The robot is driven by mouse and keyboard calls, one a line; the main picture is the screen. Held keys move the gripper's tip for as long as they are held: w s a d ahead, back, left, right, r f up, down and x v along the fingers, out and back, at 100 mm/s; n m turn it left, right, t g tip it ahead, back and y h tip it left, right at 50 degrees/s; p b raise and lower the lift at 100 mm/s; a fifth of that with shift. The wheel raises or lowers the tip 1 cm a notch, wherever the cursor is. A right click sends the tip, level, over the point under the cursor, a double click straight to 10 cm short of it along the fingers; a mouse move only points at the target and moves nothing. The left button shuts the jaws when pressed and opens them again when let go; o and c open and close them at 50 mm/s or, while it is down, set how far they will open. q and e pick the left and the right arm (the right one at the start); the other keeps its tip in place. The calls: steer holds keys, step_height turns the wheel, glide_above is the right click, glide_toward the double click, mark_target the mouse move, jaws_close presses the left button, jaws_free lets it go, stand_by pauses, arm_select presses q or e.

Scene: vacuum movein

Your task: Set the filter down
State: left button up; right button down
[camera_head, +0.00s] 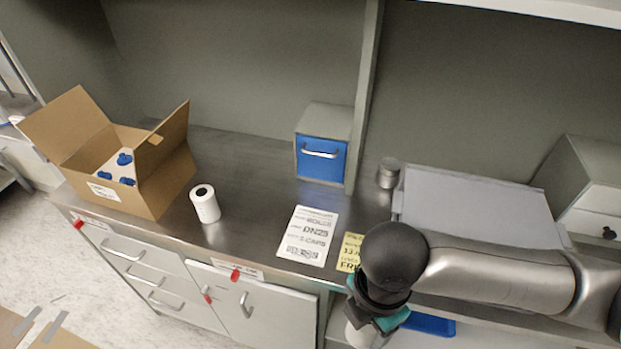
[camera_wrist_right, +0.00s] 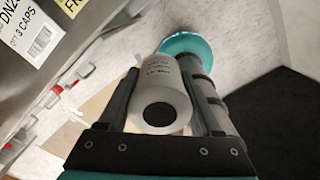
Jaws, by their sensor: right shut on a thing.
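A white cylindrical filter (camera_wrist_right: 160,85) with a dark round hole in its near end sits between the two fingers of my right gripper (camera_wrist_right: 163,92) in the wrist view. The gripper is shut on it. In the head view my right gripper (camera_head: 367,322) is in front of the counter's front edge, and part of the white filter (camera_head: 359,336) shows below it. A second white cylinder (camera_head: 205,205) with a dark hole stands upright on the metal counter (camera_head: 255,212), right of the box. My left gripper is not in view.
An open cardboard box (camera_head: 170,185) with blue-capped things stands at the counter's left. A blue-fronted drawer unit (camera_head: 321,160) stands at the back. A printed sheet (camera_head: 308,236) and a yellow label (camera_head: 350,252) lie near the front. A grey metal can (camera_head: 388,174) stands beside a grey panel (camera_head: 480,205).

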steer(key=w+d+r+m, duration=0.35)
steer(key=r+m, duration=0.35)
steer(key=m, duration=0.5)
steer(key=w+d+r+m, duration=0.3)
steer(key=w+r+m, duration=0.3)
steer(key=m, duration=0.6)
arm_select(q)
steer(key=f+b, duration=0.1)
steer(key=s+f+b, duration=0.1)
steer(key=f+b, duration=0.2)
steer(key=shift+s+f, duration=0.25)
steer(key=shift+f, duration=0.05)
arm_select(e)
steer(key=f, duration=0.1)
steer(key=s+f, duration=0.1)
steer(key=f, duration=0.1)
steer(key=shift+d, duration=0.15)
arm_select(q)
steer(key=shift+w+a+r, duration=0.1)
